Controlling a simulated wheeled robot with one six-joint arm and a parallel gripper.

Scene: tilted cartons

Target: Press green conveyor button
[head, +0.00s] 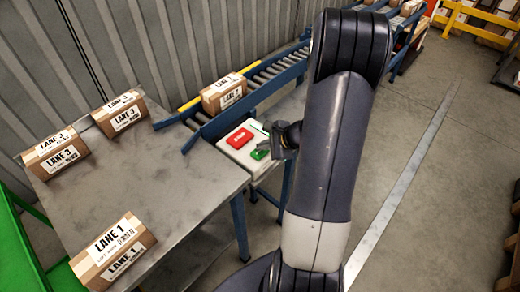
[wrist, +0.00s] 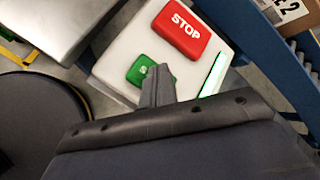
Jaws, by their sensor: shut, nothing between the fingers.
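The green button (head: 260,154) sits on a white control box (head: 232,152), beside a larger red STOP button (head: 239,138). In the wrist view the green button (wrist: 148,72) shows a pale mark, and the red button (wrist: 181,28) lies above it to the right. My gripper (wrist: 157,88) is shut and empty. Its fingertips overlap the lower right part of the green button in the wrist view; I cannot tell whether they touch it. In the head view my gripper (head: 272,146) is right beside the green button, mostly dark and small.
A blue roller conveyor (head: 262,78) runs behind the box and carries a LANE 2 carton (head: 223,93). A metal table (head: 150,180) at left holds several cartons, including LANE 1 (head: 113,250). A lit green strip (wrist: 215,73) lies on the box's right side.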

